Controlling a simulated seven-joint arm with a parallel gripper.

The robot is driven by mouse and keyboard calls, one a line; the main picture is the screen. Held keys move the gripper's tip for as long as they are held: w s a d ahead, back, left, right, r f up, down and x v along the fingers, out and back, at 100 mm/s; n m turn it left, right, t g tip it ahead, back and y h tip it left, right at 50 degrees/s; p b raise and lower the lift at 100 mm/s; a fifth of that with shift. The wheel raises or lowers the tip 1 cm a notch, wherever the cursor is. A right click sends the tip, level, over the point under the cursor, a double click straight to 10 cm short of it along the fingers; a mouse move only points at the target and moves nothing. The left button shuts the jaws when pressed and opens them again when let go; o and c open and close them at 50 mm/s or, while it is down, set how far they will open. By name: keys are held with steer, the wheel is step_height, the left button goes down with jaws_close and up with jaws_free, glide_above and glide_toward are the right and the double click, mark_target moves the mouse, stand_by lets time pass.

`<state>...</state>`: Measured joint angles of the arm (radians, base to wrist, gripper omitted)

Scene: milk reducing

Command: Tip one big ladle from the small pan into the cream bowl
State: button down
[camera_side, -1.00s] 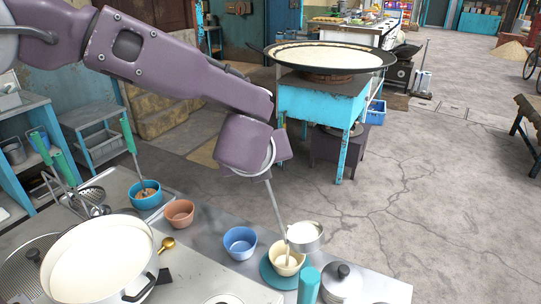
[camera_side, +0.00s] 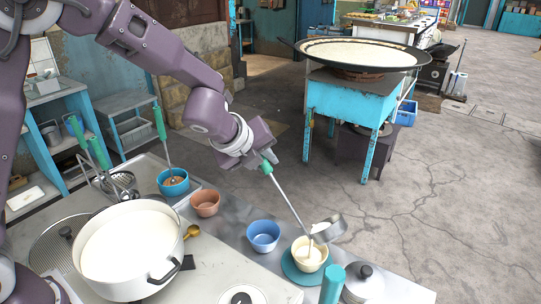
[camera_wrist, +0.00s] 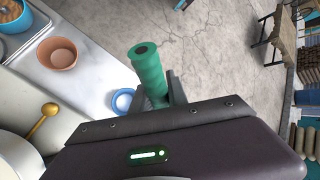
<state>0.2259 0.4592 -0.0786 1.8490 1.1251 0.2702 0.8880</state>
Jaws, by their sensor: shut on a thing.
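My gripper (camera_side: 262,160) is shut on the green handle of the big ladle (camera_side: 288,205), and the green grip also shows between my fingers in the wrist view (camera_wrist: 150,72). The ladle's metal cup (camera_side: 328,229) is tipped above the cream bowl (camera_side: 309,262). A thin white stream runs from the cup into the bowl. The cream bowl stands on a teal saucer (camera_side: 291,272) and has pale liquid in it. The white small pan (camera_side: 172,262), holding white milk, stands at the left. The inside of the ladle cup is mostly hidden.
A blue bowl (camera_side: 263,236) stands just left of the cream bowl, and a terracotta bowl (camera_side: 205,203) farther left. A teal cylinder (camera_side: 332,285) and a lidded metal pot (camera_side: 364,284) stand close in front. A wide wok (camera_side: 360,54) of milk is behind.

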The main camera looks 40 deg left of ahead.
steer(key=a+f+n+h, duration=0.1)
steer(key=a+f+h, duration=0.1)
steer(key=f, duration=0.4)
steer(key=a+f+n+g+h, duration=0.1)
steer(key=a+f+n+h, duration=0.1)
steer(key=f+h, duration=0.2)
step_height(320, 180, down, 3)
steer(key=shift+w+f, duration=0.2)
steer(key=shift+w, duration=0.25)
stand_by(0.5)
